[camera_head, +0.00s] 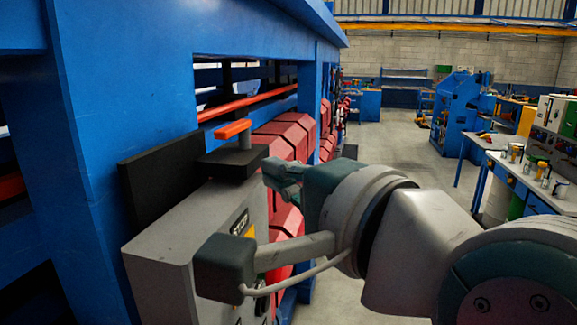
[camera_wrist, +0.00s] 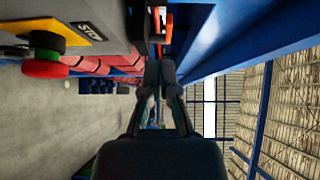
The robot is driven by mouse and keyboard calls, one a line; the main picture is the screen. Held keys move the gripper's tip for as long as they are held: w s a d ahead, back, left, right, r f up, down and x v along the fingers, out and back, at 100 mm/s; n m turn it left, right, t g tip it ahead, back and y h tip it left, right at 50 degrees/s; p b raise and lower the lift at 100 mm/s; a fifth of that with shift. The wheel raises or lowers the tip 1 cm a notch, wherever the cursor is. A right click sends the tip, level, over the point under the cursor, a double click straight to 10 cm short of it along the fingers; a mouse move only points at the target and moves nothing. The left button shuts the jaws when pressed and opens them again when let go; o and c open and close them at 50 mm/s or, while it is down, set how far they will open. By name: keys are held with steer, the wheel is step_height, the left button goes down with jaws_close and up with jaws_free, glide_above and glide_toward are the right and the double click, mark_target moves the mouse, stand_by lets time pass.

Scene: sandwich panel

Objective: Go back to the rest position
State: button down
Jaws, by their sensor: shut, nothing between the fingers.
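My gripper (camera_head: 272,172) is at the left end of my arm in the head view, beside the black block on top of the grey control box (camera_head: 165,262). It also shows in the wrist view (camera_wrist: 160,66), with its two fingers together and nothing between them. An orange handle (camera_head: 233,129) stands on the black block (camera_head: 232,161). In the wrist view the orange handle (camera_wrist: 158,38) is just beyond my fingertips. I cannot tell whether they touch the block. My arm and wrist camera hide part of the box front.
A blue steel frame (camera_head: 95,120) stands on the left, with red angular parts (camera_head: 290,135) behind the box. The wrist view shows a red knob (camera_wrist: 42,68) and a STOP label (camera_wrist: 88,32). Open floor (camera_head: 400,150) lies beyond; a workbench (camera_head: 530,172) stands right.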

steer(key=w+d+f+n+g+h, duration=0.2)
steer(key=d+f+n+h, duration=0.15)
steer(key=f, duration=0.55)
steer(key=w+d+f+n+g+h, duration=0.1)
steer(key=w+d+f+n+h, duration=0.2)
steer(key=f, duration=0.6)
steer(key=s+d+f+n+g+h, duration=0.2)
steer(key=s+d+f, duration=0.1)
steer(key=d+f, duration=0.2)
steer(key=s+d+f+n+g+h, duration=0.1)
steer(key=s+d+f+g+h, duration=0.1)
steer(key=d+f, duration=0.3)
step_height(320, 180, down, 5)
steer(key=shift+s+d+r+n+g, duration=0.1)
steer(key=shift+s+d+n+g, duration=0.2)
steer(key=shift+s+g, duration=0.45)
steer(key=shift+a, duration=0.1)
